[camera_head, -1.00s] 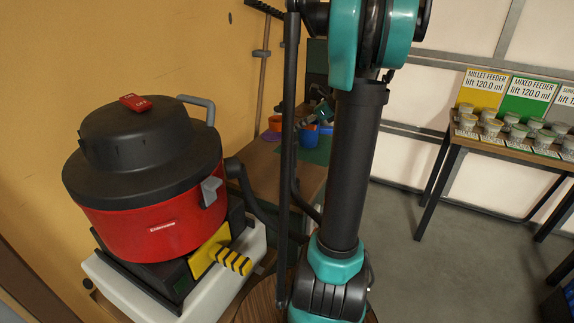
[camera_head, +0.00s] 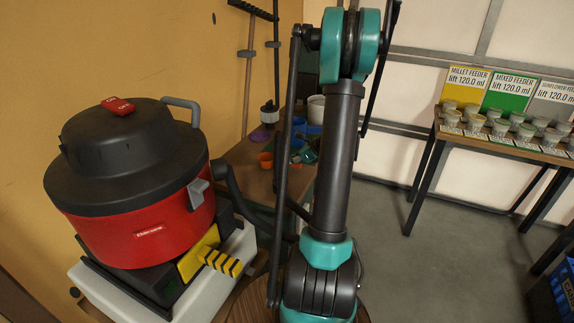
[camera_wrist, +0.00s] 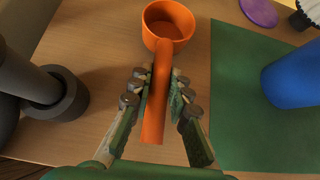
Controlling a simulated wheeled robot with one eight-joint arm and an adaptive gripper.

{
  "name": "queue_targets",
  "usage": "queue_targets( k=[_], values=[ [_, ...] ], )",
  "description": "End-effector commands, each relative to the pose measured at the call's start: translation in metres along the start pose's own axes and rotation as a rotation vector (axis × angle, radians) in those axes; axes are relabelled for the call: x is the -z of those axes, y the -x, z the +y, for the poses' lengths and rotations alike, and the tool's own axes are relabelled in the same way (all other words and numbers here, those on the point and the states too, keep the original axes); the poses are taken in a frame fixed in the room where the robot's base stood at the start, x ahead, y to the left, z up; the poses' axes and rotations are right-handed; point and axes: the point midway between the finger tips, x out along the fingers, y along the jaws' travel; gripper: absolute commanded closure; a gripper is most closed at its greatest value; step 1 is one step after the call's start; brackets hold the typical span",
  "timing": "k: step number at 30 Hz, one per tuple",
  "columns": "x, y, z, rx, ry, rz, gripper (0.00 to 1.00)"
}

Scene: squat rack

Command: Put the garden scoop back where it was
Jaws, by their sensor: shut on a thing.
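The garden scoop is an orange cup with a long straight handle (camera_wrist: 168,25). It lies in front of my fingers in the wrist view, over bare wood left of a green mat (camera_wrist: 255,95). My gripper (camera_wrist: 160,82) is shut on the scoop's handle, with one finger on each side. I cannot tell whether the cup touches the wood. In the head view the orange scoop (camera_head: 265,160) shows small on the wooden bench, left of my arm.
A blue container (camera_wrist: 295,75) stands on the mat's right side. A purple disc (camera_wrist: 259,12) lies beyond. Dark round parts (camera_wrist: 55,92) stand at left in the wrist view. A red and black vacuum (camera_head: 130,170) is left of my arm. A feeder table (camera_head: 500,140) stands at right.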

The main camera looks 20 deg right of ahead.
Motion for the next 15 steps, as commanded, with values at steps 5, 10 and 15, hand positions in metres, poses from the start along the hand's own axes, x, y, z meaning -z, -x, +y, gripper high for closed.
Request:
queue_targets(
  k=[5, 10, 15],
  values=[
    [0.0054, -0.0046, 0.0003, 0.000, 0.000, 0.000, 1.00],
    [0.0053, -0.0044, 0.0003, 0.000, 0.000, 0.000, 1.00],
    [0.0061, -0.0051, 0.0002, 0.000, 0.000, 0.000, 0.72]
  ],
)
